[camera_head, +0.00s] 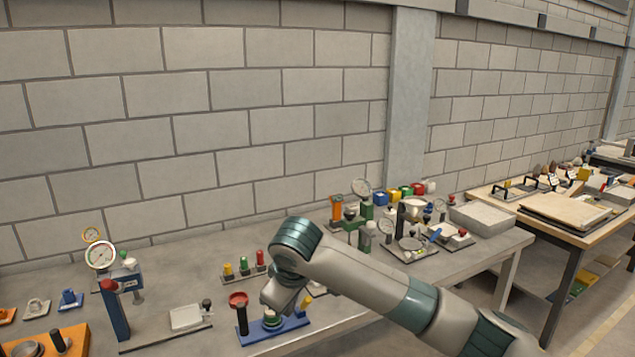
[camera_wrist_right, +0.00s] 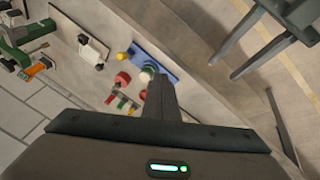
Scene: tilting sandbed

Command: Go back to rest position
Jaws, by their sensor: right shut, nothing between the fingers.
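My right arm reaches in from the lower right in the head view, bent over the grey workbench (camera_head: 375,290). My right gripper (camera_head: 275,302) is low over a blue base (camera_head: 262,332) that carries a red ring-shaped piece, a green-and-white round piece and a yellow piece. In the right wrist view my right gripper's fingers (camera_wrist_right: 162,98) are together and hold nothing. The blue base (camera_wrist_right: 152,60) shows just past their tips. I cannot tell whether the fingers touch it. My left gripper is in neither view.
A blue press with a dial gauge (camera_head: 115,300) stands left on the bench. Red, yellow and green pegs (camera_head: 244,268) are behind my gripper. A green stand (camera_head: 362,225) and a scale (camera_head: 410,244) stand farther right. A wooden table with a tray (camera_head: 565,211) is beyond.

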